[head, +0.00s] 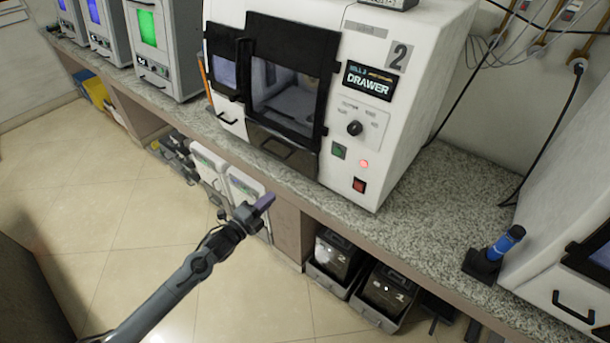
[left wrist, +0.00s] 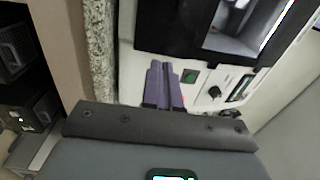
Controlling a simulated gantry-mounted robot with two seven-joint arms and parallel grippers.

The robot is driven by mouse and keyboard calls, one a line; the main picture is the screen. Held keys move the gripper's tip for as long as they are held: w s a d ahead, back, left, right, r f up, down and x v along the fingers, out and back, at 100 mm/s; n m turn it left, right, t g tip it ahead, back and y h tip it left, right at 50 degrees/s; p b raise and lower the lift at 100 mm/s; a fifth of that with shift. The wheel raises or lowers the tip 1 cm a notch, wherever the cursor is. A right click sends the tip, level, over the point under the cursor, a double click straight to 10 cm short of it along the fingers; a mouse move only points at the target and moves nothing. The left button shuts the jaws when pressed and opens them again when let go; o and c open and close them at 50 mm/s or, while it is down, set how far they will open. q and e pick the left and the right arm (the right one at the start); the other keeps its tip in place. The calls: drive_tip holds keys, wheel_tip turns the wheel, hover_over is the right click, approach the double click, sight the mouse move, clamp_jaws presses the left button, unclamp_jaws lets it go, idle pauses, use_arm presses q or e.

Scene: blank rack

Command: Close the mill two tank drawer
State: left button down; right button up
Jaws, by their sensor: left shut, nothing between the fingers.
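Mill two (head: 395,135) is a white machine on the counter, marked with a large 2 and a lit "DRAWER" display (head: 369,82). Below its black-framed window is a dark drawer front (head: 283,150) with a bar handle. I cannot tell from this angle how far the drawer stands out. My left gripper (head: 265,202) has purple fingertips, is shut and empty, and is in front of the counter edge below the mill. In the left wrist view, its fingers (left wrist: 164,86) point toward the mill's front, near the green button (left wrist: 189,76). My right gripper is not in view.
The speckled counter (head: 450,210) is clear right of the mill up to a blue-topped tool in a black holder (head: 490,258). Black boxes (head: 385,292) sit in trays under the counter. Another machine with a handle (head: 573,308) stands at right. The floor is open at left.

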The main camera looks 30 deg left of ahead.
sight(302, 166)
use_arm(q)
drive_tip(key=w+b, duration=0.1)
drive_tip(key=w, duration=0.3)
drive_tip(key=w+d+b, duration=0.1)
drive_tip(key=w, duration=0.4)
drive_tip(key=w+b, duration=0.1)
drive_tip(key=w, duration=0.4)
drive_tip(key=shift+w+d+r, duration=0.1)
drive_tip(key=shift+d+r, duration=0.1)
drive_tip(key=shift+d, duration=0.1)
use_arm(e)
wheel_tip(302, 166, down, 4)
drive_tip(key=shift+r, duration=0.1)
